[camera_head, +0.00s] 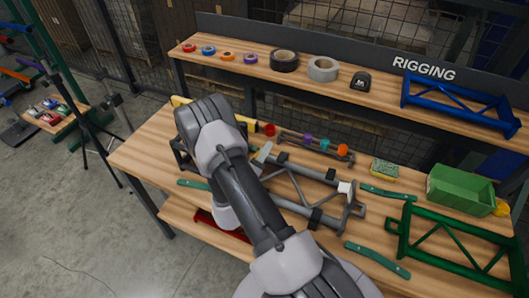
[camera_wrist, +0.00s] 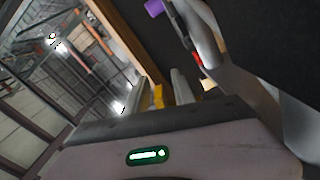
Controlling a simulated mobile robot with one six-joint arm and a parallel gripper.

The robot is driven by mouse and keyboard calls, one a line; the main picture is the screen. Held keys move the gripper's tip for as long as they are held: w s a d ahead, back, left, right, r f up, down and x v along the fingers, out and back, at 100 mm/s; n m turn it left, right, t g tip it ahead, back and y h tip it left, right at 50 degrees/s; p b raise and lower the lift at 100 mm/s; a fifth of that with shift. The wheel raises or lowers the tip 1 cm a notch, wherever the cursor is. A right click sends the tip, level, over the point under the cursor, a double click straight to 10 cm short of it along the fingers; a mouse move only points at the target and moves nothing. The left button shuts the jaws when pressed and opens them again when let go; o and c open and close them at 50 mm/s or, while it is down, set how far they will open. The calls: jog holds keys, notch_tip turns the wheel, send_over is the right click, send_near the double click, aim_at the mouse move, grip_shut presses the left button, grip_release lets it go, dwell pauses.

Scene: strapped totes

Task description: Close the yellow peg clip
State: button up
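In the wrist view, the two grey fingers of my gripper (camera_wrist: 160,90) stick up past its dark front edge with a gap between them. A small yellow piece (camera_wrist: 158,97) shows in that gap; it may be the yellow peg clip, but I cannot tell for sure. Whether the fingers touch it is unclear. In the head view my arm hides the gripper and any clip there. A yellow bar (camera_head: 181,101) shows on the bench left of my arm, and yellow (camera_head: 245,121) also shows to its right.
Red (camera_head: 269,130), purple (camera_head: 308,138), teal (camera_head: 325,145) and orange (camera_head: 342,150) pieces sit along a rail right of my arm. Grey bars, green-handled tools, a sponge (camera_head: 384,169) and a green bin (camera_head: 460,190) crowd the bench. A shelf (camera_head: 215,58) runs behind.

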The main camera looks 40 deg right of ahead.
grip_shut()
jog(key=shift+w+a+r+n+p, duration=0.25)
jog(key=shift+w+n, duration=0.35)
jog(key=shift+n, duration=0.95)
jog(key=shift+w+a+r+n+p, duration=0.1)
jog(key=shift+w+a+r+n, duration=0.4)
jog(key=shift+n, duration=1)
jog(key=shift+w+r+n+p, duration=0.15)
jog(key=shift+w+n, duration=0.6)
jog(key=shift+n, duration=0.8)
jog(key=shift+f, duration=0.1)
grip_release()
jog(key=p+v, duration=0.2)
jog(key=v, duration=1.5)
jog(key=shift+a, duration=0.25)
